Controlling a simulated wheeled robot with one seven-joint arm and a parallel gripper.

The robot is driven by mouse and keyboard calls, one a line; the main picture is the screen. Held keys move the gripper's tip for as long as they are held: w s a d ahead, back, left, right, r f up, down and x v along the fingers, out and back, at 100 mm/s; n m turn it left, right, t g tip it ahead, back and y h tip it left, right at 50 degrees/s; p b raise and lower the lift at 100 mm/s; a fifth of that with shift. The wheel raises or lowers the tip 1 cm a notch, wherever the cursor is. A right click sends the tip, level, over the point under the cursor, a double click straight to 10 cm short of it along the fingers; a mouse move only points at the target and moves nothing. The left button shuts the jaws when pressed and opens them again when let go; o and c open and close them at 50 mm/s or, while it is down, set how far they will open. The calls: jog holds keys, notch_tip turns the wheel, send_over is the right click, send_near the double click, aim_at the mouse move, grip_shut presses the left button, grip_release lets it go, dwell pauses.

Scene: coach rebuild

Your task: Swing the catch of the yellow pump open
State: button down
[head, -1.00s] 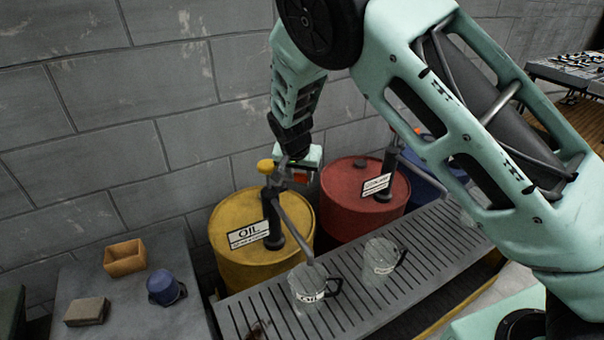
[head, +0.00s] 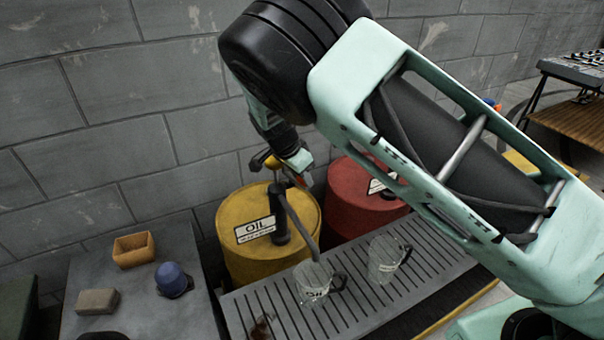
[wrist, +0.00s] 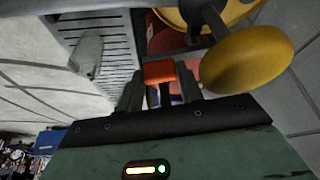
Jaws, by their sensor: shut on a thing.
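The yellow pump stands on the yellow oil drum (head: 240,215), its dark body (head: 279,220) upright with a slanting spout. Its yellow knob (head: 272,163) also shows large in the wrist view (wrist: 247,60). The orange-red catch (wrist: 158,72) lies between my fingertips in the wrist view. My gripper (wrist: 160,90) is shut on the catch, close beside the knob. In the head view my gripper (head: 298,180) is at the pump's top, tilted, and the catch is mostly hidden.
A red drum (head: 343,205) stands just right. Clear mugs (head: 312,282) (head: 383,260) stand on the slatted grille (head: 345,310) in front. A side table (head: 150,308) at left holds an orange box (head: 134,250), a blue mug (head: 172,278) and a tan block (head: 97,301). The wall is close behind.

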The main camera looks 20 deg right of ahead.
dwell(0.3)
jog(key=c, duration=0.9)
grip_release()
jog(key=shift+w, duration=0.1)
